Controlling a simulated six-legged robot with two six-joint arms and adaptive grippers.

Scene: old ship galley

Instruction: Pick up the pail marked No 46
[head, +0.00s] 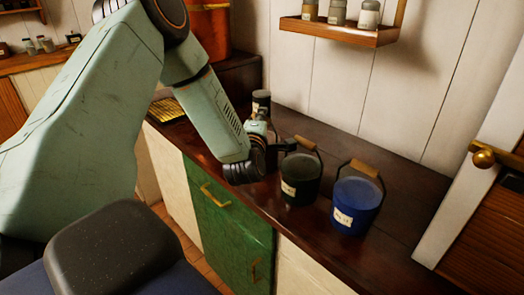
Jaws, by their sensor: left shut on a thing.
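A dark grey-black pail (299,182) with a wooden handle grip stands on the dark wooden counter. Its pale label is too small to read. A blue pail (356,206) with a similar handle stands to its right, and its label is not clearly legible either. My left arm reaches in from the left, and my left gripper (290,146) is at the upper left of the dark pail, by its handle. It is shut on the dark pail's handle as far as I can see; the exact contact is small and partly hidden. My right gripper is not in view.
A wall shelf (338,31) with small jars hangs above the counter (397,243). A door with a brass knob (484,157) is at the right. A large copper-coloured vessel (210,30) stands at the back.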

